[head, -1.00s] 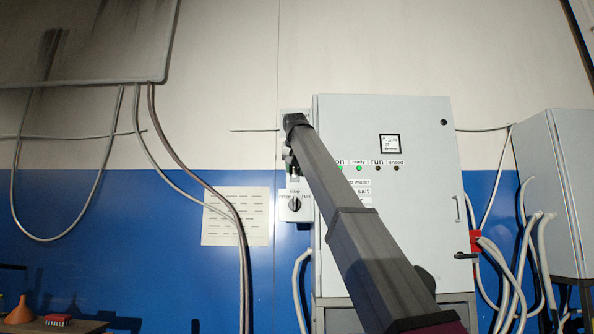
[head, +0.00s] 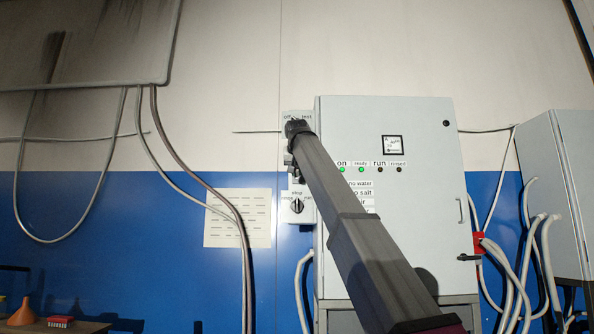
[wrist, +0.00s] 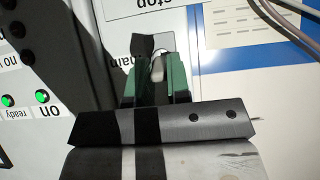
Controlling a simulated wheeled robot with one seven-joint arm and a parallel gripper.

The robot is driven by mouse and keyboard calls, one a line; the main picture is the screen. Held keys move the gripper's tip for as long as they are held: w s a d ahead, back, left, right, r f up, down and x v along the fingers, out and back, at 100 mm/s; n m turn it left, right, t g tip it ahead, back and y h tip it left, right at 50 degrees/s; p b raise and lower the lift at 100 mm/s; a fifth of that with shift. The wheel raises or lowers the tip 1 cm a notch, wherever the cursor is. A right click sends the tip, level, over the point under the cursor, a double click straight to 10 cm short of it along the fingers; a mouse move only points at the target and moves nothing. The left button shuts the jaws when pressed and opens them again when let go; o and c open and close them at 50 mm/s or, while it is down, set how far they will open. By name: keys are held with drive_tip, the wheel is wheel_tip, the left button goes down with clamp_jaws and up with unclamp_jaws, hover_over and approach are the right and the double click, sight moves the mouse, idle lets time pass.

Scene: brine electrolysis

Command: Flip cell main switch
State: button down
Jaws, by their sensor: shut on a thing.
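The cell main switch is on a narrow grey switch panel (head: 298,210) left of the cabinet. In the wrist view its pale lever (wrist: 157,68) stands between the green fingers of my gripper (wrist: 155,80), beside a partly hidden, upside-down "main" label. My gripper is shut on the lever. In the head view my gripper (head: 294,170) is at the panel, mostly hidden behind my own arm. The lever cannot be made out there, and its exact position is unclear.
Below is a black rotary knob (head: 297,206). The grey cabinet (head: 430,220) has green "on" (head: 342,170) and "ready" (head: 360,170) lamps; the "run" lamp (head: 380,170) is dark. A paper sheet (head: 237,218) and hanging cables (head: 228,212) are to the left.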

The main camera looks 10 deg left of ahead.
drive_tip(key=t, duration=0.1)
drive_tip(key=f+t, duration=0.1)
drive_tip(key=f+t+y, duration=0.1)
drive_tip(key=t, duration=0.1)
drive_tip(key=shift+s+d+f, duration=0.1)
drive_tip(key=shift+s+d, duration=0.05)
drive_tip(key=shift+s, duration=0.15)
drive_tip(key=shift+w+f+t+y, duration=0.15)
drive_tip(key=shift+f+t+y, duration=0.15)
drive_tip(key=shift+t, duration=0.7)
drive_tip(key=shift+w+f+t+y, duration=0.1)
drive_tip(key=shift+f+t+y, duration=0.2)
drive_tip(key=shift+t, duration=0.7)
drive_tip(key=c, duration=1.1)
unclamp_jaws()
drive_tip(key=v, duration=1)
drive_tip(key=shift+s+f, duration=0.2)
drive_tip(key=shift+s, duration=0.2)
